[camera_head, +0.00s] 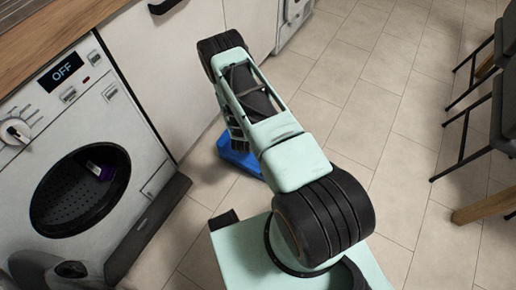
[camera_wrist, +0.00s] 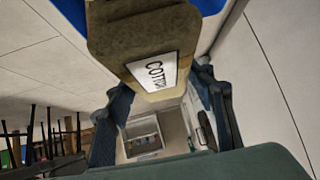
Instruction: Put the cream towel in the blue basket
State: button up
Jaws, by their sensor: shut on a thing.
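The cream towel (camera_wrist: 130,38) looks tan-brown in the wrist view and carries a white label that reads as cotton. My gripper (camera_wrist: 160,92) is shut on the towel, with one finger on each side of its near end. Blue parts of the basket (camera_wrist: 206,18) show behind the towel at the top of the wrist view. In the head view the blue basket (camera_head: 240,158) stands on the floor, mostly hidden by my arm. My fingertips and the towel are hidden there. I cannot tell whether the towel touches the basket.
Pale cabinets (camera_head: 165,70) run behind the basket. Chairs (camera_head: 490,110) stand at the far right. The tiled floor (camera_head: 360,110) between is clear.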

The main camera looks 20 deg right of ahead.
jog(key=shift+s+d+f+b, duration=0.25)
jog(key=shift+s+f+b, duration=0.65)
jog(key=shift+f, duration=2.65)
jog(key=shift+s+d+f+b, duration=0.2)
jog(key=shift+f+b, duration=1.35)
jog(key=shift+f, duration=2)
jog(key=shift+s+d+f+b, duration=0.4)
jog(key=shift+f+b, duration=0.8)
jog(key=shift+f, duration=2.35)
jog(key=shift+s+a+f, duration=0.15)
jog(key=o, duration=1.4)
jog(key=shift+c, duration=0.2)
